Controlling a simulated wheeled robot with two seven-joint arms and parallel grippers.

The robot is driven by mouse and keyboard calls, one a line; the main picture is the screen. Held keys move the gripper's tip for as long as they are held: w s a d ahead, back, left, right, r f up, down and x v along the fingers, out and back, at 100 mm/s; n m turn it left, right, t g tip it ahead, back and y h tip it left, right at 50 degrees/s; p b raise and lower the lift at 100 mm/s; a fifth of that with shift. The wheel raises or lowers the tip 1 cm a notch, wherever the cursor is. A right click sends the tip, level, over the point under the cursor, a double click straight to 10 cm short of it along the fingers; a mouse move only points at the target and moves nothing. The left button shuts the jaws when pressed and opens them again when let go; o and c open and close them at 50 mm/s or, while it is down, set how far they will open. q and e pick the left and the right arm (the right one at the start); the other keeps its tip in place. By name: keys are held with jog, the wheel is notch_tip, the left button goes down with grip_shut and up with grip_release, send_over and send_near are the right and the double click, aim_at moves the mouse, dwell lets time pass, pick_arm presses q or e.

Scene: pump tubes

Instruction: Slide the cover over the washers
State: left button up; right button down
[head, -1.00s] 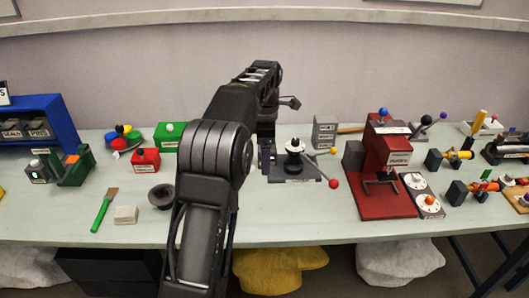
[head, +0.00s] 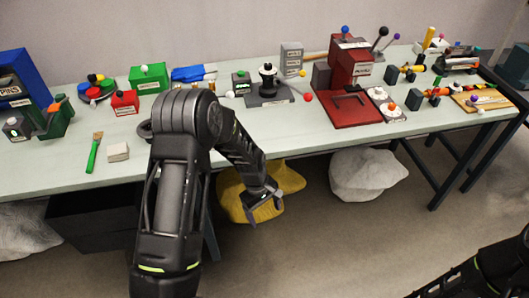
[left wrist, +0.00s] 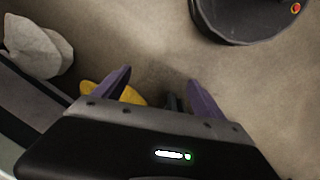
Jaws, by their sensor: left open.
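My left gripper (head: 267,207) is open and empty. I cannot read which container holds washers. I cannot tell which part is the washers' cover. My right gripper is not in view.
Yellow (head: 287,180) and white (head: 368,174) sacks lie below.

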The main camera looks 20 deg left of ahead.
pick_arm(q)
jog(key=s+d+f+m, duration=0.2)
jog(key=s+d+m, duration=0.1)
jog(key=s+d, duration=0.2)
jog(key=s+d+f+m+h+b, duration=0.1)
jog(key=s+d+f+m, duration=0.2)
jog(key=s+d, duration=0.3)
jog(key=s+d+f+m+h, duration=0.1)
jog(key=s+d+m, duration=0.3)
jog(key=s, duration=0.7)
jog(key=shift+s+d+f+m+b, duration=0.2)
jog(key=shift+d+f+m+b, duration=0.15)
jog(key=shift+d+f, duration=0.45)
